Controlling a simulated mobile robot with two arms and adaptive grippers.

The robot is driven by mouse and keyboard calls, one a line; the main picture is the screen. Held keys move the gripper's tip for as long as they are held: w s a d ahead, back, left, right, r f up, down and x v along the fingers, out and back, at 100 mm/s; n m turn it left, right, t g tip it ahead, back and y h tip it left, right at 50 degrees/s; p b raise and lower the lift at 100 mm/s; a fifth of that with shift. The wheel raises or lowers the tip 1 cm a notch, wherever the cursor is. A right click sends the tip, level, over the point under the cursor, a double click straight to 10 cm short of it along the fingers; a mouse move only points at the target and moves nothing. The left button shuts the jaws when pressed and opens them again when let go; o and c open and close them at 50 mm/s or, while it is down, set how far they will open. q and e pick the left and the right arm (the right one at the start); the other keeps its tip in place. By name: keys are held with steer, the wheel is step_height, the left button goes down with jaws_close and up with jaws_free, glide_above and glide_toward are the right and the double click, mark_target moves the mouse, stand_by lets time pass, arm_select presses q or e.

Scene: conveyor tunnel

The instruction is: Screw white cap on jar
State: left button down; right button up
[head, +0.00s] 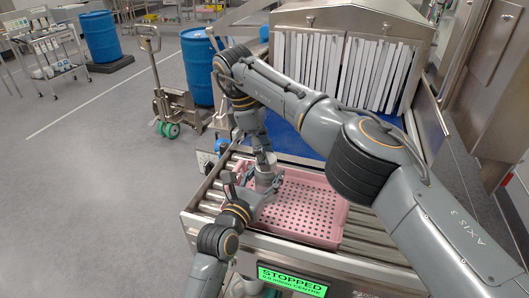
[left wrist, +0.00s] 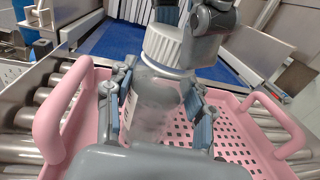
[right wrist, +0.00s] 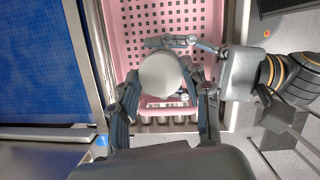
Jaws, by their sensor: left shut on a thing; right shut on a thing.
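The clear jar (left wrist: 150,105) with a pale label stands upright over the pink tray. My left gripper (left wrist: 155,95) is shut around its body, one finger on each side. The white ribbed cap (left wrist: 168,45) sits on top of the jar's mouth; I cannot tell how far it is threaded. In the right wrist view the cap (right wrist: 160,73) shows from above as a plain round disc. My right gripper (right wrist: 162,88) is shut on the cap from above. In the head view the jar and cap are small and partly hidden by both grippers (head: 264,158).
The pink perforated tray (head: 325,237) rests on the roller conveyor (head: 370,240), before a steel tunnel with white strip curtains (head: 340,68). A blue belt (right wrist: 45,65) leads into it. A green STOPPED display (head: 292,280) is at the front. A pallet jack and blue drums stand left.

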steer(key=o, duration=0.8)
steer(key=shift+c, duration=0.2)
steer(key=shift+r, duration=0.15)
steer(key=shift+r, duration=2.15)
steer(key=shift+c, duration=0.5)
